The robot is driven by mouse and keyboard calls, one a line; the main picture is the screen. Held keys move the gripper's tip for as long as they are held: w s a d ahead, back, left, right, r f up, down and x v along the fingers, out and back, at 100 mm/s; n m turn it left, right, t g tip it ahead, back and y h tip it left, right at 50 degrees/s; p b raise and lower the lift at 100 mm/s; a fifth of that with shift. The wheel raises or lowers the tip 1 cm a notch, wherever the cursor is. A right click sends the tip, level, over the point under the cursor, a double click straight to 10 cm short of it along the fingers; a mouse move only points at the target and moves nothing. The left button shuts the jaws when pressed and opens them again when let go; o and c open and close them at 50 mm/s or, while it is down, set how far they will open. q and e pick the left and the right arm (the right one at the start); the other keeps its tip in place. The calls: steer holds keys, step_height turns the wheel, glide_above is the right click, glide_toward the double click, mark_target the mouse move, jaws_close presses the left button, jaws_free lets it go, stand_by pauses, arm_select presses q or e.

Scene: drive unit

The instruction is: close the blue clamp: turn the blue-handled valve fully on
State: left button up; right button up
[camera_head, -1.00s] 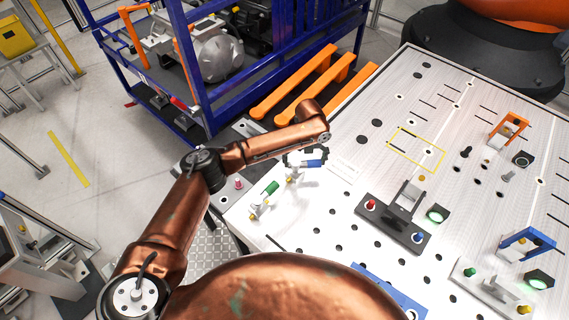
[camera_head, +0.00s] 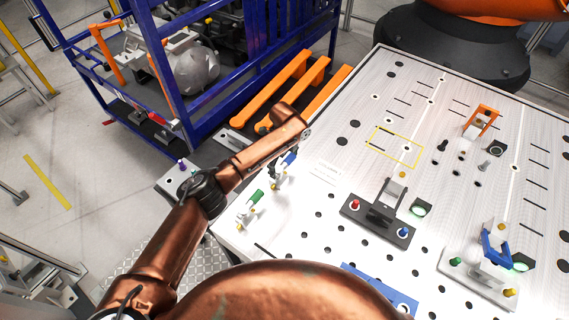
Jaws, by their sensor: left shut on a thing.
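The blue-handled valve (camera_head: 290,158) stands at the near left edge of the white perforated table, its blue handle slanting up and to the right. My left gripper (camera_head: 288,161) is at this handle and shut on it, mostly hidden under my copper wrist. A green-handled valve (camera_head: 254,199) stands just beside it, nearer to me. The blue clamp (camera_head: 495,245) is at the right of the table, on a grey base with a green and a yellow knob. Its blue frame tilts over the base; I cannot tell whether it is pressed down. My right gripper is not in view.
An orange clamp (camera_head: 484,120) stands at the back right. A black fixture (camera_head: 377,222) with red and blue knobs sits mid-table. A blue cart (camera_head: 172,80) and orange bars (camera_head: 275,88) lie beyond the left edge.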

mark_target(283, 163)
arm_select(q)
steer(key=shift+w+a+n, duration=0.1)
steer(key=shift+n, duration=0.2)
steer(key=o, duration=1.4)
step_height(283, 163, up, 12)
